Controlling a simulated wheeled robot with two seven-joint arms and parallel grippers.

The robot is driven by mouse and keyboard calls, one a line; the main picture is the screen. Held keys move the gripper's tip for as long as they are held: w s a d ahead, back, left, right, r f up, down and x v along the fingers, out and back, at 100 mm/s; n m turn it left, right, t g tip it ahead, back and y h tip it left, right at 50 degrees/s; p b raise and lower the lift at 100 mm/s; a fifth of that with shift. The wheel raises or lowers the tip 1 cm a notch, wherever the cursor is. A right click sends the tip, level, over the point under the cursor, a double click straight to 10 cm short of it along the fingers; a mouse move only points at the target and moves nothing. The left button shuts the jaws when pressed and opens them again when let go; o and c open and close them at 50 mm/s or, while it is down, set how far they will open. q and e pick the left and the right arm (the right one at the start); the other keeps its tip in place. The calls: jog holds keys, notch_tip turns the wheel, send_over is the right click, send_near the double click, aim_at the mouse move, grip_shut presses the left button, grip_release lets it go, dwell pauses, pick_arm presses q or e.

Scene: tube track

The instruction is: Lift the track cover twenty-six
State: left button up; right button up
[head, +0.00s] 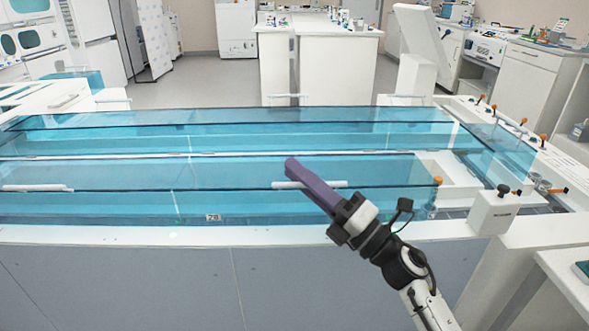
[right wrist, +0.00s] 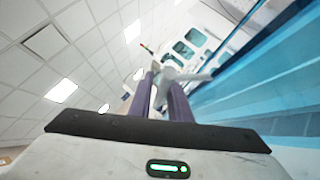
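The track cover (head: 120,205) is the long clear blue front panel. A small label that reads like 28 or 26 (head: 213,217) sits at its front edge. A white bar handle (head: 308,184) is at its right part and another white handle (head: 36,188) at its left. My right gripper (head: 298,172) lies across the right handle with its purple fingers. The right wrist view shows the fingers (right wrist: 162,98) close together with a white piece between them, which looks like the handle. The cover appears to lie flat on the track. My left gripper is not in view.
Another blue cover (head: 270,115) lies behind. A white block (head: 496,210) with a dark knob stands right of the track, near several orange-tipped valves. A white front rail (head: 110,236) borders the track. White benches (head: 340,60) stand at the back across open floor.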

jog(key=shift+w+a+r, duration=0.25)
jog(key=shift+w+a, duration=0.2)
jog(key=shift+a, duration=0.05)
grip_shut()
